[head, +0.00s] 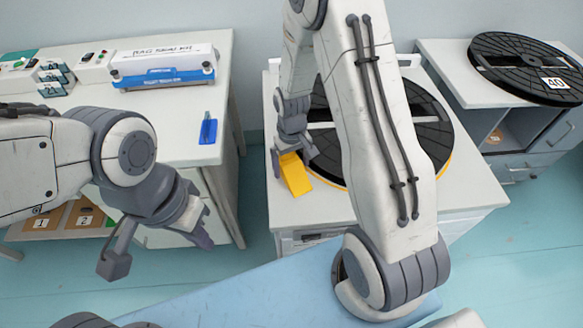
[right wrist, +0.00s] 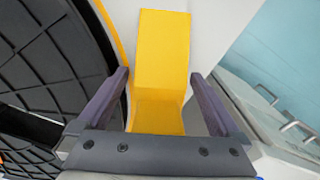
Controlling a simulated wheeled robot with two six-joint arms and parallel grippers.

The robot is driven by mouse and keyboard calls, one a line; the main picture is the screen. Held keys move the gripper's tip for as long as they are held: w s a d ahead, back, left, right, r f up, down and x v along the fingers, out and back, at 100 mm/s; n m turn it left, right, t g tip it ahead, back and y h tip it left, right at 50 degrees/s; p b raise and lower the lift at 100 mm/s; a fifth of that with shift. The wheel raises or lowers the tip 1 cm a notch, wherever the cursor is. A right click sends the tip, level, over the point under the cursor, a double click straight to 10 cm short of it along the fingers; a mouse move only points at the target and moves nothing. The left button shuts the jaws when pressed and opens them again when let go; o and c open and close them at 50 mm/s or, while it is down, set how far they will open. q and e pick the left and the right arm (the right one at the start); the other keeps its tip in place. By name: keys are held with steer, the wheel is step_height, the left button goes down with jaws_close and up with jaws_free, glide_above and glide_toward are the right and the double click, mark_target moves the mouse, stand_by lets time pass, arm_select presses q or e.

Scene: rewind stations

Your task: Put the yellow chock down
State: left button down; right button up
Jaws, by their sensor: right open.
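The yellow chock (head: 295,176) lies on the white top of the middle station (head: 292,208), close beside the left edge of the large black disc (head: 433,130). My right gripper (head: 293,155) is directly at the chock, with its fingers open. In the right wrist view the chock (right wrist: 161,50) lies between the two spread fingers (right wrist: 160,75), with a visible gap on each side. My left gripper (head: 197,222) hangs empty over the floor in front of the left bench; its finger gap is unclear.
The left bench (head: 190,130) holds a blue-and-white sealer (head: 163,72) and a blue tool (head: 208,129). Another black reel (head: 520,62) marked 40 lies on the right cabinet (head: 455,70). My right arm hides part of the middle disc.

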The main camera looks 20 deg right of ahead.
steer(key=shift+f, duration=0.25)
steer(key=c, duration=1.4)
jaws_close()
steer(key=shift+r, duration=0.1)
steer(key=shift+r, duration=0.1)
